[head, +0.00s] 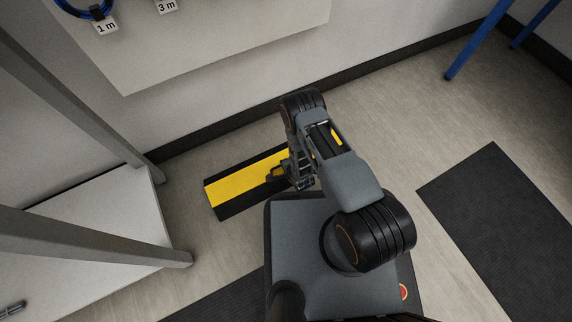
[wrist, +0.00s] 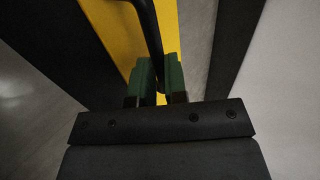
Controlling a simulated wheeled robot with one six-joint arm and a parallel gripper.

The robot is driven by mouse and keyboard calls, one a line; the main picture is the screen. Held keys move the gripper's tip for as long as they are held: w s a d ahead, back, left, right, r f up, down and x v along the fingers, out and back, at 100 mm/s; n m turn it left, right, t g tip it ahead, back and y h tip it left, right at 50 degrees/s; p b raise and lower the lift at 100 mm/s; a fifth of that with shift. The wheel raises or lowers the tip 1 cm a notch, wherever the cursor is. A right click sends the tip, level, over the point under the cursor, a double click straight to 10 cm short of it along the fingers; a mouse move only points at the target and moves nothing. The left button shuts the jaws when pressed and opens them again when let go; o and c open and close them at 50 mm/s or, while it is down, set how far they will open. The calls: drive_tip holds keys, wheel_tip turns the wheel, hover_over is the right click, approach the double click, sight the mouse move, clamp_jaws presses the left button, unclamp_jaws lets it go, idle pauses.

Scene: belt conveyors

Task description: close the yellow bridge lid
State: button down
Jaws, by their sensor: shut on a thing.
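The yellow bridge lid (head: 235,182) is a long yellow strip between two black side ramps (head: 240,203) on the floor near the wall. In the head view it looks roughly flat; my arm hides part of it. In the wrist view the yellow surface (wrist: 108,22) runs up from the fingers. My gripper (head: 279,173) is low over the strip. Its green fingertips (wrist: 160,76) are shut on a thin black curved bar (wrist: 151,30) that stands out in front of the yellow. I cannot tell how the bar joins the lid.
A white shelf unit (head: 110,212) with grey posts stands on the left. A board with blue cable (head: 90,10) hangs on the wall behind. A dark mat (head: 500,215) and bare floor (head: 430,130) lie to the right. A blue leg (head: 478,40) stands at upper right.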

drive_tip(key=c, duration=1.1)
unclamp_jaws()
drive_tip(key=shift+s+d+f+g, duration=0.3)
drive_tip(key=shift+s+d+f, duration=0.05)
drive_tip(key=shift+s+f, duration=0.45)
drive_tip(key=shift+c, duration=0.2)
drive_tip(key=shift+r, duration=0.1)
drive_tip(key=shift+r, duration=0.1)
